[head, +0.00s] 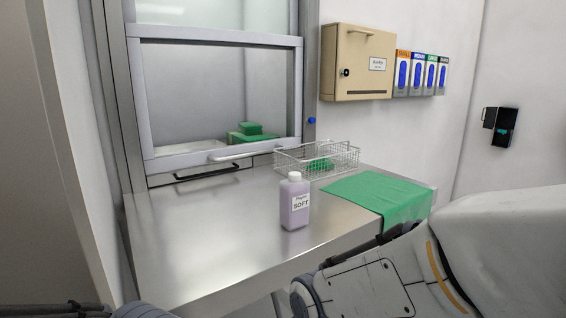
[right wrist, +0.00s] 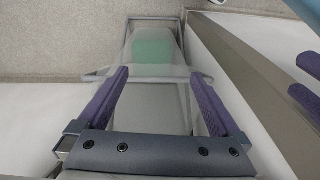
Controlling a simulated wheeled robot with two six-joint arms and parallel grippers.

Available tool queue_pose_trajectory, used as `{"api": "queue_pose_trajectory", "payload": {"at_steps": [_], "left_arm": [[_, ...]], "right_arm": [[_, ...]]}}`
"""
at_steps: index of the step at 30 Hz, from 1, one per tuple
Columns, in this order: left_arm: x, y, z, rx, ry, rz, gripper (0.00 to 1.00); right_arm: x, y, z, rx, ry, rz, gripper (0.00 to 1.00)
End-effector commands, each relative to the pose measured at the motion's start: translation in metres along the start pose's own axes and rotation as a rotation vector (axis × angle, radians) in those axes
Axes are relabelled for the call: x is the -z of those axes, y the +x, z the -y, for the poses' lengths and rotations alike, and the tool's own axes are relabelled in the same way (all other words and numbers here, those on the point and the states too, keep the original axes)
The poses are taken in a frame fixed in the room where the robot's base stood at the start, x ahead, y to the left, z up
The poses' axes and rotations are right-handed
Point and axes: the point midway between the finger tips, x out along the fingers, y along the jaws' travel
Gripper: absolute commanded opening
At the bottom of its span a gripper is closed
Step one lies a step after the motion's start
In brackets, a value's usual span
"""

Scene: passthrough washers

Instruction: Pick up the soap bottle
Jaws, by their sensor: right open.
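The soap bottle (head: 295,205) is a squarish bottle with purple content, a white cap and a white label reading SOFT. It stands upright on the steel counter (head: 190,240) in the head view. My right arm comes in from the right in the head view, with its gripper out of that picture. In the right wrist view my right gripper (right wrist: 160,75) is open, its purple fingers apart with nothing between them. No bottle shows there. Two purple finger-like pieces at that view's right edge may be my left gripper (right wrist: 307,80); their state is unclear.
A wire basket (head: 340,157) with something green inside and a green cloth (head: 380,195) lie behind and right of the bottle. A sash window (head: 220,100) stands behind the counter. A beige box (head: 355,62) and several dispensers (head: 430,75) hang on the wall. The counter's left is clear.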

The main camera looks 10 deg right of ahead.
Motion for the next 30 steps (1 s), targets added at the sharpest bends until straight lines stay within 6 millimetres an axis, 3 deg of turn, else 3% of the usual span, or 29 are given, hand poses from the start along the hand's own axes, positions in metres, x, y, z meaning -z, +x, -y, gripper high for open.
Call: {"api": "queue_pose_trajectory", "payload": {"at_steps": [1, 3, 11, 15, 18, 22, 27, 30], "left_arm": [[0.002, -0.042, -0.003, 0.0, 0.0, 0.0, 0.5], [0.004, -0.069, -0.005, 0.0, 0.0, 0.0, 0.5], [0.008, -0.153, -0.011, 0.0, 0.001, 0.0, 0.5], [0.01, -0.188, -0.014, 0.0, 0.001, 0.001, 0.5], [0.011, -0.195, -0.014, 0.0, 0.001, 0.0, 0.5], [0.01, -0.196, -0.014, 0.0, 0.001, 0.001, 0.5], [0.01, -0.195, -0.014, 0.0, 0.001, 0.001, 0.5], [0.01, -0.195, -0.014, 0.0, 0.001, 0.001, 0.5]], "right_arm": [[0.009, -0.037, -0.01, -0.01, 0.039, -0.007, 1.0], [0.018, -0.059, -0.023, -0.023, 0.084, -0.023, 1.0], [0.053, -0.13, -0.083, -0.1, 0.223, -0.13, 1.0], [0.084, -0.167, -0.129, -0.176, 0.257, -0.27, 1.0], [0.114, -0.185, -0.163, -0.23, 0.237, -0.43, 1.0], [0.153, -0.207, -0.181, -0.223, 0.161, -0.637, 1.0], [0.187, -0.235, -0.175, -0.131, 0.034, -0.856, 1.0], [0.196, -0.247, -0.165, -0.058, -0.025, -0.933, 1.0]]}}
